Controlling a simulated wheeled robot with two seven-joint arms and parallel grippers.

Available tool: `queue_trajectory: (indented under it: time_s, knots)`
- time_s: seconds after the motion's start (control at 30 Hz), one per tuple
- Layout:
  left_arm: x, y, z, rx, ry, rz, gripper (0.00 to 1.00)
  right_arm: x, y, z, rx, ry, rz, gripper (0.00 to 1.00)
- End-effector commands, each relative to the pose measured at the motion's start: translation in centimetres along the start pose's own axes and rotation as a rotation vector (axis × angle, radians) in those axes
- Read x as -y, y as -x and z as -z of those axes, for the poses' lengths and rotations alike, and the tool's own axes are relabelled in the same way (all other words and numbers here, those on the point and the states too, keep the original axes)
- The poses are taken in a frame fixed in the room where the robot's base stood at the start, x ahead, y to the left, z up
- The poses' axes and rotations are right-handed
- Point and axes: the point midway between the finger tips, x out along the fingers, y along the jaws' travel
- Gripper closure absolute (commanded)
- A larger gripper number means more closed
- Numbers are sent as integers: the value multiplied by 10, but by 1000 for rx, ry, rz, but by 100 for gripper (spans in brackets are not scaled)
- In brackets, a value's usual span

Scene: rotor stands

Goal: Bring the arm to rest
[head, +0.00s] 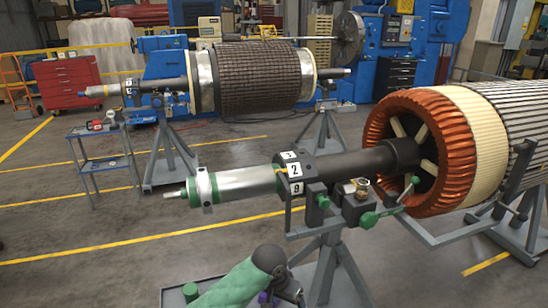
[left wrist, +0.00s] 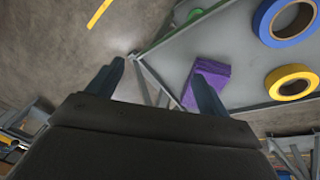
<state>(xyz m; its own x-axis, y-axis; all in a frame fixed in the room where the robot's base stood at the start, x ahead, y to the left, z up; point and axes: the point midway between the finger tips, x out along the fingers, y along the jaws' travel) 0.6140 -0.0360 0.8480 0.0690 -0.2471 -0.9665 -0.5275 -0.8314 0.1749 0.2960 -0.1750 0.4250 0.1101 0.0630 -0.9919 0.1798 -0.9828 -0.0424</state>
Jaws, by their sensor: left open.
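In the left wrist view my left gripper (left wrist: 162,78) is open, its two dark blue fingers wide apart. Nothing is held between them. A purple block-like thing (left wrist: 205,82) lies on a grey tabletop (left wrist: 170,62), partly hidden behind the right finger. I cannot make out the left fingertips in the head view. My right gripper is in neither view.
Blue (left wrist: 285,20) and yellow (left wrist: 292,83) tape rolls lie on the tabletop. In the head view a rotor shaft (head: 340,168) with copper windings (head: 400,190) rests on grey stands (head: 335,262). A second rotor (head: 255,78) and a blue cart (head: 100,160) stand behind; floor lies between.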

Motion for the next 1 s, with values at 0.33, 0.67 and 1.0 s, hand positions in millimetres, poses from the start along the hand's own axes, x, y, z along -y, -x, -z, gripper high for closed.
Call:
queue_trajectory:
  time_s: [0.33,0.67,1.0]
  knots:
    - [-10,-11,-58,-105,43,-46,21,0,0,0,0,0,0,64]
    - [3,-13,-124,-180,122,-21,21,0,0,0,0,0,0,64]
    - [32,-8,-212,-209,220,72,21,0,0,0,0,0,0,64]
